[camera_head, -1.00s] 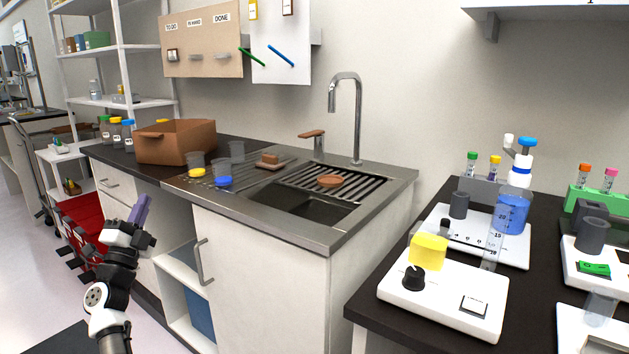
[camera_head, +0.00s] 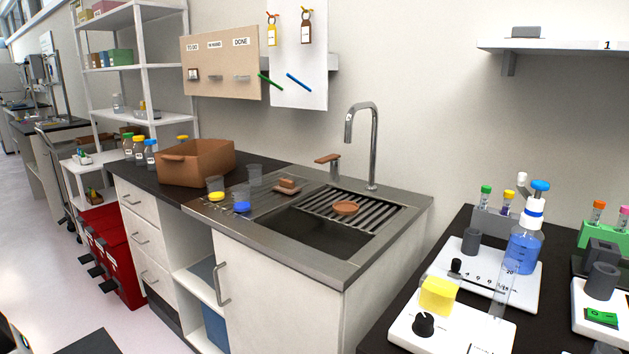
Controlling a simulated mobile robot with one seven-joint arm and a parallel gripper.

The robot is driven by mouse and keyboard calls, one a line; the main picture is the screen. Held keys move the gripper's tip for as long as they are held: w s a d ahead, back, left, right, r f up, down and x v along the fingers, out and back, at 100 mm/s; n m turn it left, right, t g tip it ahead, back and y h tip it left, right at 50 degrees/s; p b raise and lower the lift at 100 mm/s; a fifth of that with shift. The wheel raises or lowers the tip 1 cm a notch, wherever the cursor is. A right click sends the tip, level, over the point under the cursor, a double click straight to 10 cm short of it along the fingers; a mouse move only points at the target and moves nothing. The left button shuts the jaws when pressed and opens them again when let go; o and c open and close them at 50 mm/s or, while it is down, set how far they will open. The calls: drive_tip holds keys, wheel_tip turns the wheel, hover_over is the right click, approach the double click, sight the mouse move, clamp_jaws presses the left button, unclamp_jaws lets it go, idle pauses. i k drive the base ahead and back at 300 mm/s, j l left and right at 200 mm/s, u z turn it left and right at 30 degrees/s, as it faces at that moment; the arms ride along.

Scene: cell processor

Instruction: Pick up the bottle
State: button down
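A bottle of blue liquid (camera_head: 524,250) with a white and blue top stands upright on a white device at the right. Three small clear bottles stand at the left end of the dark counter: one with a green cap (camera_head: 128,150), one with a yellow cap (camera_head: 139,152) and one with a blue cap (camera_head: 150,156). Which bottle the task means cannot be told. My gripper is out of view, so its state and what it may hold are hidden.
A brown box (camera_head: 200,165) stands beside the small bottles. The sink (camera_head: 315,234) with its tall faucet (camera_head: 374,150) lies in the middle. A gap separates the sink cabinet from the dark right table (camera_head: 452,235).

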sight(149, 151)
drive_tip(key=i+j, duration=0.2)
drive_tip(key=j, duration=0.2)
drive_tip(key=i+j, duration=0.2)
drive_tip(key=j, duration=0.15)
drive_tip(key=i+j, duration=0.25)
drive_tip(key=j, duration=0.15)
drive_tip(key=i+j, duration=0.2)
drive_tip(key=j, duration=0.15)
drive_tip(key=i+j, duration=0.2)
drive_tip(key=j, duration=0.2)
drive_tip(key=i+j, duration=0.2)
drive_tip(key=j, duration=0.2)
drive_tip(key=i+j, duration=0.45)
drive_tip(key=j, duration=0.3)
drive_tip(key=i+j, duration=0.1)
drive_tip(key=i, duration=0.45)
drive_tip(key=i+j, duration=0.15)
drive_tip(key=i, duration=0.4)
